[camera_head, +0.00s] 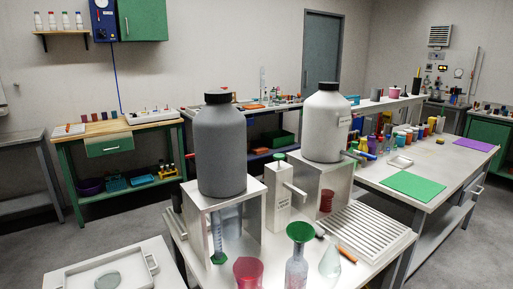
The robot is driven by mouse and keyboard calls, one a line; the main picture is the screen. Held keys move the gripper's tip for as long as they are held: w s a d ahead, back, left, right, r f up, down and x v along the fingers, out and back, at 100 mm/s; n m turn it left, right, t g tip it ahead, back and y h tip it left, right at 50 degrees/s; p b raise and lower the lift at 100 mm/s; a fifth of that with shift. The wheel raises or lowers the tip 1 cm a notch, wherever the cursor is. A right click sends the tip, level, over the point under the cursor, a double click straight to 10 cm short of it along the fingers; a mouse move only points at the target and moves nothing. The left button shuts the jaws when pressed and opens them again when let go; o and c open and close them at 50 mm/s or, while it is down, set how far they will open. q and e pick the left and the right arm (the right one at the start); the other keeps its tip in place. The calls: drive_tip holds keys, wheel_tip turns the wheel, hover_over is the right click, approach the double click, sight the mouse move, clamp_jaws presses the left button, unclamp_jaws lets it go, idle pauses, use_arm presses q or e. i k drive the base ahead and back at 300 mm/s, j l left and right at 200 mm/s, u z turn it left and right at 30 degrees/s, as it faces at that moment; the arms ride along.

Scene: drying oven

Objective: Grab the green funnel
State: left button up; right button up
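A green funnel (300,231) sits in the neck of a clear glass bottle (296,272) near the front edge of the white table (375,240). Its wide rim faces up, and its stem is hidden in or behind the neck. A red cup-like object (248,272) stands to the left of the bottle, and a clear conical piece (330,262) stands to its right. Neither of my grippers is in view.
A grey bottle (220,150) and a white bottle (323,125) stand on raised stands behind the funnel. A graduated cylinder (217,235) with a green base stands at left. A slatted white rack (368,232) and an orange-handled tool (345,253) lie at right.

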sight(300, 232)
drive_tip(key=u, duration=0.5)
drive_tip(key=l+u, duration=0.5)
drive_tip(key=k+l+u, duration=0.1)
drive_tip(key=l+u, duration=0.35)
drive_tip(key=l, duration=0.2)
